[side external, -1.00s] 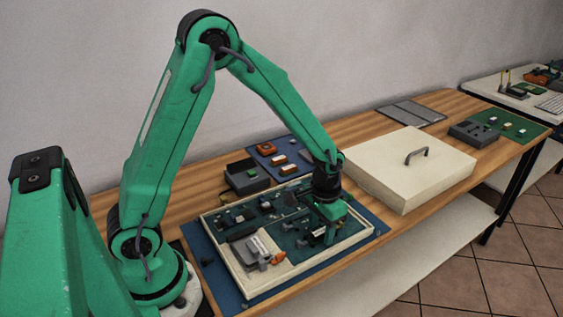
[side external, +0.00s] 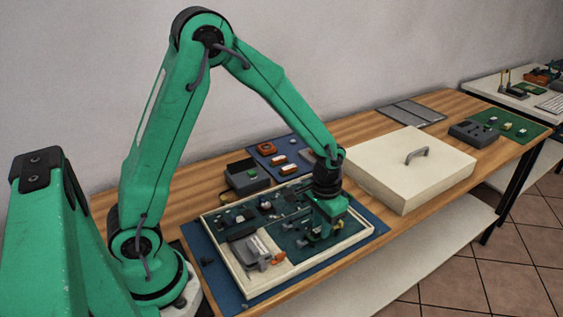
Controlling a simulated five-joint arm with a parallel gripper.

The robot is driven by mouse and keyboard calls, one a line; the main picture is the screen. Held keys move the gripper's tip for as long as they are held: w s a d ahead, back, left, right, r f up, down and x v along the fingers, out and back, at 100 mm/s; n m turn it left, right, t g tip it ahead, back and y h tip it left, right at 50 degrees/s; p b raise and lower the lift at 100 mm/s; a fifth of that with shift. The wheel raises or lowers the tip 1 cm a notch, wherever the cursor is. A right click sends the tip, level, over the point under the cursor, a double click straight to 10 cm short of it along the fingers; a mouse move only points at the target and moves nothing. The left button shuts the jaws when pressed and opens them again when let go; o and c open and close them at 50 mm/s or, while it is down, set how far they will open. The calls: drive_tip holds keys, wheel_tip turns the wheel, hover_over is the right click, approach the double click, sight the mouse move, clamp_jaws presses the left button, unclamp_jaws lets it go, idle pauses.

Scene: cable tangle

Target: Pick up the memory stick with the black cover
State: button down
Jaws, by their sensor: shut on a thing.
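My gripper (side external: 318,233) points down over the right part of a shallow cream-rimmed tray (side external: 352,243) holding several small electronic parts. It is shut on a small dark thing low over the tray's dark green floor. The fingers mostly hide this thing, and it is too small here to tell whether it is the memory stick with the black cover. I cannot make out that stick for certain anywhere else in the tray. Whether the held thing touches the floor is also unclear.
A grey device with an orange part (side external: 255,250) lies in the tray's front left. A dark box (side external: 246,177) and a blue mat with orange parts (side external: 268,149) stand behind. A large cream lid with a grey handle (side external: 405,180) lies to the right.

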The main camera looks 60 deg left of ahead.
drive_tip(key=r, duration=0.3)
drive_tip(key=shift+s+d+r, duration=0.1)
drive_tip(key=shift+d+r, duration=0.1)
drive_tip(key=s+d+r, duration=0.6)
drive_tip(key=d, duration=0.3)
drive_tip(key=shift+s+r, duration=0.25)
drive_tip(key=shift+s, duration=0.15)
drive_tip(key=shift+w+a, duration=0.1)
drive_tip(key=shift+a, duration=0.05)
